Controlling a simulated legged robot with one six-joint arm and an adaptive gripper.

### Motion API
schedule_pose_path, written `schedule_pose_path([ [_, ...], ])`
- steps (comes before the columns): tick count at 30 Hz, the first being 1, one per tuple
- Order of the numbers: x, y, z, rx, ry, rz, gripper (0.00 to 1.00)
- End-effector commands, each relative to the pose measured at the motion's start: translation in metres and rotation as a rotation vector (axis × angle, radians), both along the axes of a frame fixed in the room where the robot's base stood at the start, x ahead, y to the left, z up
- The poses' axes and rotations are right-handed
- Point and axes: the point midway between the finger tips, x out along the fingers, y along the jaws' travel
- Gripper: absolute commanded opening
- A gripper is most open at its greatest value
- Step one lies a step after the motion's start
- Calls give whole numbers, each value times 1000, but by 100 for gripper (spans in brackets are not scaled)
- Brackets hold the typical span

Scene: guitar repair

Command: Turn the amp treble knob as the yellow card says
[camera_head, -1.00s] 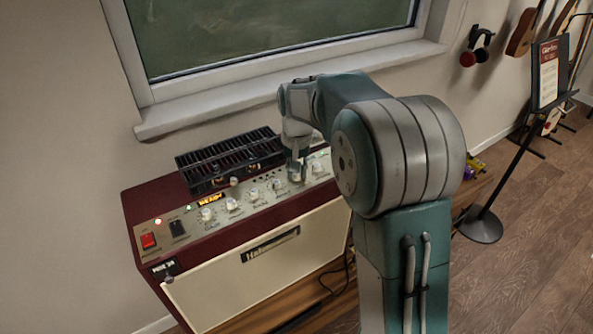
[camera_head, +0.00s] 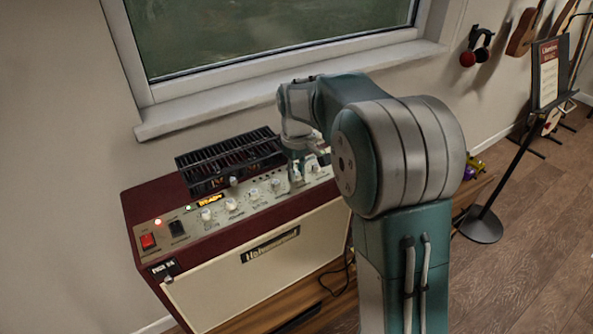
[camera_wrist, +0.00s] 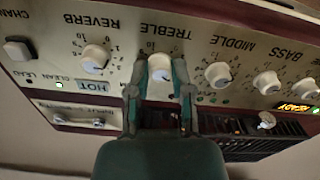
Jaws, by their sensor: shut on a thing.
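The amp (camera_head: 255,262) is a dark red cabinet with a cream front and a top panel of white knobs. In the wrist view the treble knob (camera_wrist: 160,67), under the upside-down word TREBLE, sits between the two fingers of my gripper (camera_wrist: 158,80). My gripper is shut on this knob. In the head view my gripper (camera_head: 297,172) is down at the right part of the knob row, and the arm partly hides that end. The knob's pointer is hard to read. I see no yellow card in either view.
The reverb knob (camera_wrist: 95,59) and the middle knob (camera_wrist: 218,75) flank the gripped knob closely. A black slatted grille (camera_head: 228,160) rises behind the panel. A window sill (camera_head: 290,88) is on the wall above. A sign stand (camera_head: 546,80) stands at the right.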

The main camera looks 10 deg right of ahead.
Motion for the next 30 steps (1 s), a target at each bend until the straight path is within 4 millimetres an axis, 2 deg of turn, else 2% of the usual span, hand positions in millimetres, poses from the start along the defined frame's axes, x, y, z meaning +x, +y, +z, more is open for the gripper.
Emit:
schedule_pose_path([
  [19, 3, 1, 2, 2, -13, 51, 0],
  [20, 3, 1, 2, 2, -13, 51, 38],
  [21, 3, 1, 2, 2, -11, 51, 56],
  [22, 2, 1, 1, 2, -11, 50, 63],
  [30, 1, 0, 1, 1, -5, 50, 63],
])
